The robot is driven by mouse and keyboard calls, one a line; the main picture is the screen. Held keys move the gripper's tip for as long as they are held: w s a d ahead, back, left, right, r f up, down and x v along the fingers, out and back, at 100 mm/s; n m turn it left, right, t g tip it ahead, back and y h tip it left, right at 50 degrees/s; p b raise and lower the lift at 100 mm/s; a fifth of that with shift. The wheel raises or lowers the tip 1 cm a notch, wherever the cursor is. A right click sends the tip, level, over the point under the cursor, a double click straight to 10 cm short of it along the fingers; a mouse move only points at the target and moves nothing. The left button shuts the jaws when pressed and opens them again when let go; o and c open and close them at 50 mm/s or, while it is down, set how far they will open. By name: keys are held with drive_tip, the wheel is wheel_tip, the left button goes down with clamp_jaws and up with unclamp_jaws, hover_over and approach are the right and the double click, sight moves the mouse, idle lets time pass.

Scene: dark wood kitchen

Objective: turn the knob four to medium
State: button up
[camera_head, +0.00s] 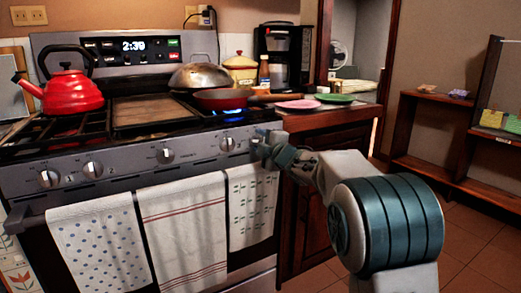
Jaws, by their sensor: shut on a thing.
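The stove's front panel (120,168) carries a row of several round knobs, with small markings too small to read. Knobs show at the far left (47,178), left (92,169), middle (165,156) and right (227,144). My gripper (262,141) is at the right end of the panel, shut on a knob there that its fingers mostly hide. I cannot read that knob's number or setting. A blue flame (229,111) burns under the frying pan (222,98) on the right front burner.
A red kettle (72,92) stands on the left burners and a metal lid (195,75) behind the pan. Towels (185,235) hang from the oven handle below the knobs. Plates (298,104) and a coffee maker (285,58) stand on the right counter. Floor (480,235) shows at the right.

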drive_tip(key=shift+f+n+b, duration=0.15)
drive_tip(key=shift+n+b, duration=0.3)
drive_tip(key=shift+n, duration=0.35)
drive_tip(key=o, duration=1)
drive_tip(key=shift+c, duration=0.2)
drive_tip(key=shift+s, duration=0.1)
drive_tip(key=p+v, duration=0.2)
drive_tip(key=v, duration=1.1)
drive_tip(key=shift+s+d, duration=0.25)
